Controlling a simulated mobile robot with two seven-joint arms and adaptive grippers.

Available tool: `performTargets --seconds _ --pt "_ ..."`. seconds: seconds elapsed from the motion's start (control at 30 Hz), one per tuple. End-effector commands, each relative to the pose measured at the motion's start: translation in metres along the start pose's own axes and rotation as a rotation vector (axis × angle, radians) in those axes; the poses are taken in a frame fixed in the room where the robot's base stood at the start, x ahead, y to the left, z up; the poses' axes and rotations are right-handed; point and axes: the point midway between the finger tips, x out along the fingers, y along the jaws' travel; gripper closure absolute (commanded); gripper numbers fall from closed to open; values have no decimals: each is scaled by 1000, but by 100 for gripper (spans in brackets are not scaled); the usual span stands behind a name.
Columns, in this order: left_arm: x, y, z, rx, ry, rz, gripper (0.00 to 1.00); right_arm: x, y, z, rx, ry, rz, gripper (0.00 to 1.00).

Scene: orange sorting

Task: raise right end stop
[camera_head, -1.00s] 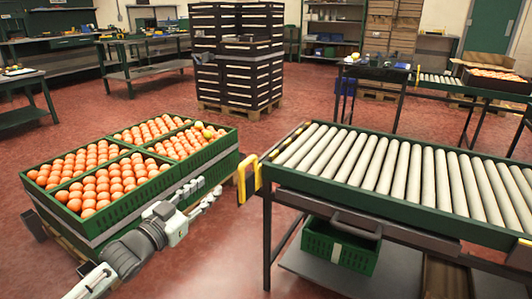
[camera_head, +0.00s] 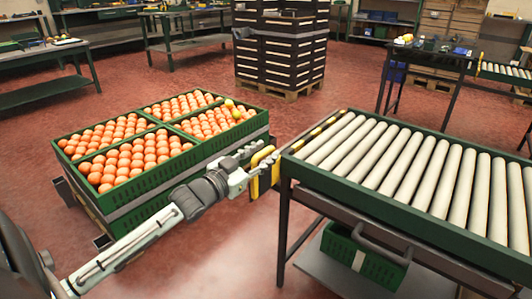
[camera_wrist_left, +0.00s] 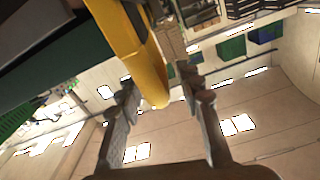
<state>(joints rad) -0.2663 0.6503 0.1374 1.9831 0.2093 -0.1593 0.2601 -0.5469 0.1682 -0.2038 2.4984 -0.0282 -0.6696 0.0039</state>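A yellow end stop (camera_head: 264,172) hangs at the left end of the near roller conveyor (camera_head: 400,178). My left gripper (camera_head: 256,156) is at this yellow stop, its fingers overlapping the stop's outer side in the head view. In the left wrist view, the yellow stop (camera_wrist_left: 150,65) reaches down between the two spread fingers of my left gripper (camera_wrist_left: 156,84). The gripper is open; I see no finger clearly closed on the stop. Whether a finger touches it cannot be told. My right gripper is not in view.
Green crates of oranges (camera_head: 150,150) stand low, left of the conveyor and close beside my left arm. A green bin (camera_head: 362,262) sits on the shelf under the conveyor. Dark stacked crates (camera_head: 282,50) stand behind. Red floor lies open between them.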

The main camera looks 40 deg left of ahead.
Motion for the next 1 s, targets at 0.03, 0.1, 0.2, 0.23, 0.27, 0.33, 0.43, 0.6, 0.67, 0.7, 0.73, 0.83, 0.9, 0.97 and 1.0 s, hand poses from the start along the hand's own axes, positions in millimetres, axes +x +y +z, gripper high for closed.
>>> performTargets --seconds 0.03,0.1,0.2,0.23,0.27,0.33,0.43,0.6,0.67,0.7,0.73,0.83,0.9,0.97,1.0 --pt "5 0 0 1 1 0 64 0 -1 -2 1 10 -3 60" --pt "9 0 -1 1 2 0 64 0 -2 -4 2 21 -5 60" --pt "11 0 0 1 0 0 64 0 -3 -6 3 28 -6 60" --pt "11 0 0 1 0 0 64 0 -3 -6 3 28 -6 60" --pt "11 0 0 1 0 1 64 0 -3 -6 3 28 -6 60" --pt "11 0 0 1 0 0 64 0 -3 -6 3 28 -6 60" --pt "11 0 0 1 0 0 67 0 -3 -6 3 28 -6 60" --pt "11 0 0 1 0 0 88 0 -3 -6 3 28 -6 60" --pt "11 0 0 1 0 0 95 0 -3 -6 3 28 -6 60" --pt "11 0 0 1 0 0 100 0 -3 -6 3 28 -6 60" --pt "11 0 0 1 0 0 100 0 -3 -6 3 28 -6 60" --pt "11 0 0 1 0 0 100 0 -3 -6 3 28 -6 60" --pt "11 0 0 2 0 -1 100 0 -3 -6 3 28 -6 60" --pt "11 -1 0 2 0 -1 100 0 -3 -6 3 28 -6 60" --pt "11 -1 0 2 0 -1 100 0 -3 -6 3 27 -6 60"
